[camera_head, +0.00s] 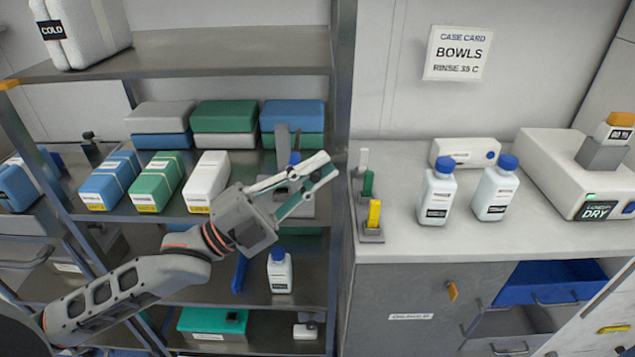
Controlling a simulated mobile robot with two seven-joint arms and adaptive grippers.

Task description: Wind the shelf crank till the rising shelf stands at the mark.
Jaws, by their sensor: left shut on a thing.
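My left gripper (328,169) reaches in from the lower left, in front of the right end of the middle shelf. Its pale fingers look closed on a small part, which I take to be the shelf crank's grip; the fingers mostly hide it. A grey upright stand (282,142) with a blue piece (295,158) shows behind the fingers, and I cannot tell clearly how it joins the grip. I cannot make out the mark or which shelf is the rising one. My right gripper is out of view.
The middle shelf holds several boxes, including a white box (207,181) close to my left gripper. A white bottle (280,271) stands below it. Two blue-capped bottles (437,192) stand farther right, near an open blue drawer (550,282).

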